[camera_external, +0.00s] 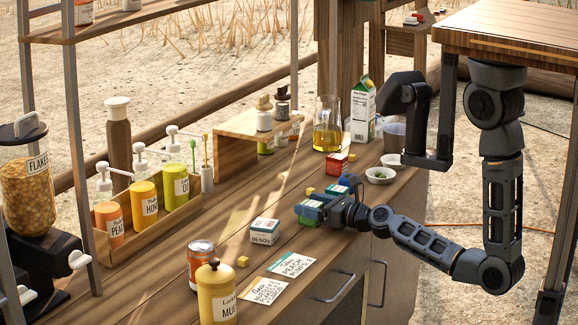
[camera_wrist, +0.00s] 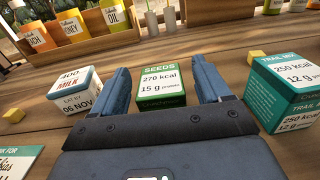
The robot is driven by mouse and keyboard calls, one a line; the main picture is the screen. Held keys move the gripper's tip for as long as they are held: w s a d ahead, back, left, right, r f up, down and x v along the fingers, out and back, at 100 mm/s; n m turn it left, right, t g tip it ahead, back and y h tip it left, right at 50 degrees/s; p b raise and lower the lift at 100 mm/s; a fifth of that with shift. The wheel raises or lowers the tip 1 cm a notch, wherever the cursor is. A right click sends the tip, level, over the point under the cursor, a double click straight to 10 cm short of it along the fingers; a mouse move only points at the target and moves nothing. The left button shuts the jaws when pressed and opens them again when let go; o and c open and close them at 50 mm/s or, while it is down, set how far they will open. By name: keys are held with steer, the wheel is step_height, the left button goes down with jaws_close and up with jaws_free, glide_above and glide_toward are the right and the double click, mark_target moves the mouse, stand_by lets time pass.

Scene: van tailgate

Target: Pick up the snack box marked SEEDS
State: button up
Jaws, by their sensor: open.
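The SEEDS snack box (camera_wrist: 162,86) is small, with a green label band and white panels reading 270 kcal and 15 g protein. It stands upright on the wooden counter. In the wrist view it sits between and slightly beyond the two blue fingers of my gripper (camera_wrist: 166,92). The fingers are spread, one on each side, with a visible gap to the box. In the external view my gripper (camera_external: 327,204) is low over the counter's front part, and it and its fingers largely hide the box.
A milk carton-style box (camera_wrist: 75,90) stands close left of the gripper, and a teal TRAIL MIX box (camera_wrist: 288,92) close right. Small yellow cubes (camera_wrist: 257,57) lie nearby. Sauce bottles (camera_external: 145,197) stand in a wooden rack behind. A mustard jar (camera_external: 217,296) is at the front left.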

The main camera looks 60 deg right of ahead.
steer(key=shift+w, duration=0.65)
steer(key=shift+c, duration=0.2)
steer(key=c, duration=1.1)
steer(key=shift+o, duration=0.2)
steer(key=shift+r, duration=0.1)
